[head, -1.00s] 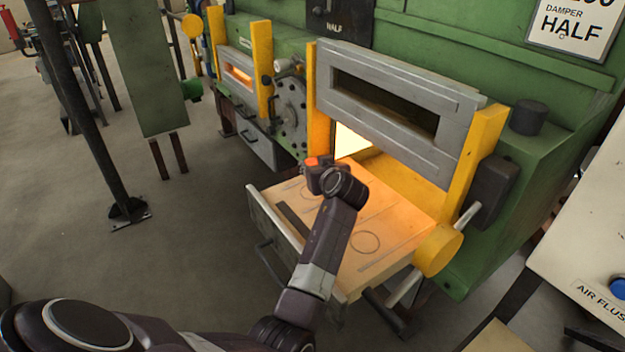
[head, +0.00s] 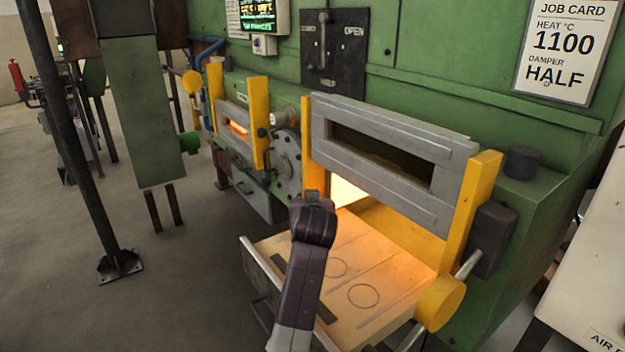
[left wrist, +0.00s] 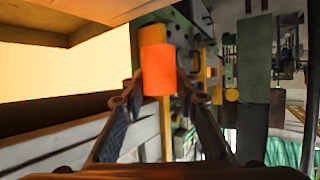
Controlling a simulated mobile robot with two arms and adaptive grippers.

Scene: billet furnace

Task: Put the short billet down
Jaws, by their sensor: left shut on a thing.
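The short billet (left wrist: 158,68) glows orange-red in the left wrist view. My left gripper (left wrist: 157,88) is shut on it, one finger on each side. In the head view my wrist hides the gripper and the billet; the wrist is over the far left part of the pale shelf (head: 395,268) in front of the furnace mouth. The shelf has a near circle (head: 363,295) and a farther circle (head: 336,268) marked on it, both empty in what shows. I cannot tell the billet's height over the shelf. My right gripper is not in view.
The bright furnace opening (head: 346,191) is behind the shelf, under a grey raised door (head: 390,155). Yellow posts (head: 473,205) flank it. A yellow round end (head: 440,302) stands at the shelf's right corner. A job card (head: 563,45) reads 1100, damper half.

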